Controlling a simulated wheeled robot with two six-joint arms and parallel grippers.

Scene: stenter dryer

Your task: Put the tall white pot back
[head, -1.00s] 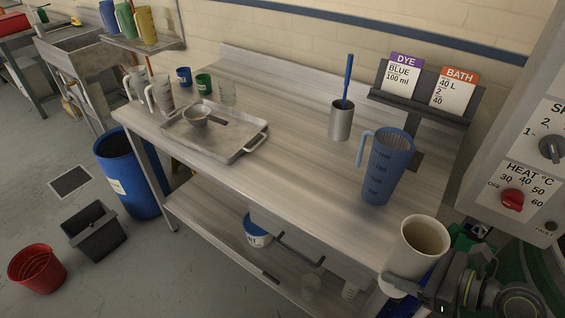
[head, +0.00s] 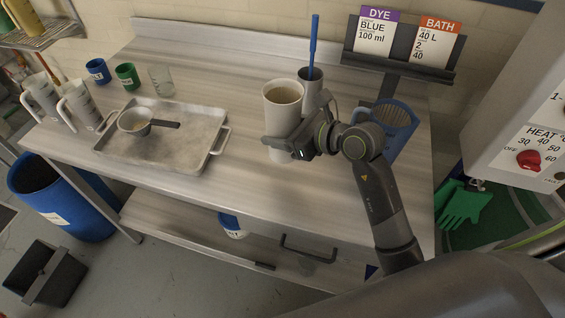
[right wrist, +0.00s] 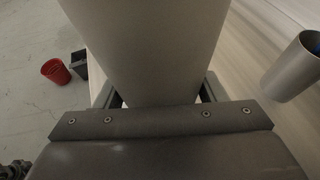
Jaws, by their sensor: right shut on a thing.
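The tall white pot (head: 283,103) is upright over the middle of the steel table in the head view, its open top facing up. My right gripper (head: 285,143) is shut around its lower body. In the right wrist view the pot (right wrist: 146,45) fills the middle between the two fingers (right wrist: 160,92). Whether its base touches the table cannot be told. My left gripper is not in view.
A steel cup with a blue stick (head: 312,85) stands just behind the pot. A blue measuring jug (head: 396,118) is partly behind my right arm. A metal tray (head: 196,150) with a small pan (head: 134,122) lies left. Bare table (head: 240,185) lies in front.

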